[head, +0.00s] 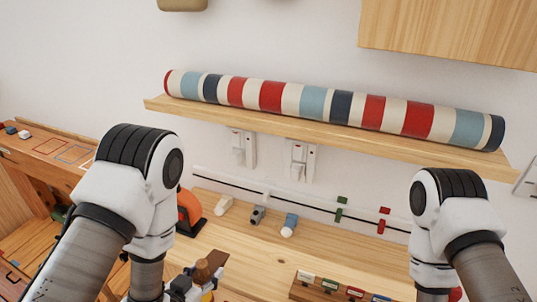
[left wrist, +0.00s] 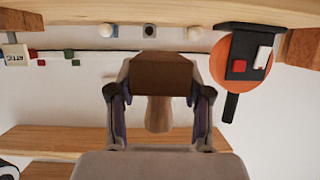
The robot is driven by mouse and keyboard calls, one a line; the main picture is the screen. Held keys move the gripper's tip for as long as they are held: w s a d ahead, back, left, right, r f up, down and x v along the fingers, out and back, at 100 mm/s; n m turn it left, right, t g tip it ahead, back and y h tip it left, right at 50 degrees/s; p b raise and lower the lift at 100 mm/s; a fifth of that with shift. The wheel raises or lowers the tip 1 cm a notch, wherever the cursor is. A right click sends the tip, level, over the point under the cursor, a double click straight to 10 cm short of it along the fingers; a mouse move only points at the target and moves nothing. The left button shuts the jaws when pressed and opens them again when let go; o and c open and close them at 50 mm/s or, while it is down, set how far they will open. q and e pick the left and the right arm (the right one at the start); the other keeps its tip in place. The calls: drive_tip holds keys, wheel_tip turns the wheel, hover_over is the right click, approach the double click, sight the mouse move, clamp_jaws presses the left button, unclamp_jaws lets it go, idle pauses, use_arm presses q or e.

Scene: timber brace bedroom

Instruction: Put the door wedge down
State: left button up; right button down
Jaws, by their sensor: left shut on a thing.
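The brown wooden piece in my left gripper, which I take to be the door wedge (head: 205,269), shows near the bottom of the head view. My left gripper (head: 194,287) is shut on it, above the wooden worktop (head: 245,255). In the left wrist view the dark brown wedge (left wrist: 152,73) sits between the two fingers of the left gripper (left wrist: 153,92). A paler rounded wooden part (left wrist: 158,116) shows just below it; I cannot tell whether it belongs to the wedge. My right arm reaches in at the right, but its gripper is out of the frame.
An orange and black device (head: 189,212) stands just beyond my left gripper. Cream (head: 223,205), grey (head: 257,215) and blue (head: 289,225) small items lie along the back. A label-topped wooden block (head: 330,288) is at the front. A shelf (head: 310,133) with a striped roll (head: 335,105) hangs above.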

use_arm(q)
drive_tip(key=w+a+n+y, duration=0.1)
drive_tip(key=y, duration=0.1)
drive_tip(key=w+a+f+n+y, duration=0.1)
drive_tip(key=a+n+y, duration=0.1)
drive_tip(key=shift+w+a+f+t, duration=0.1)
drive_tip(key=shift+w+a+t, duration=0.15)
drive_tip(key=shift+t, duration=0.05)
drive_tip(key=shift+d, duration=0.1)
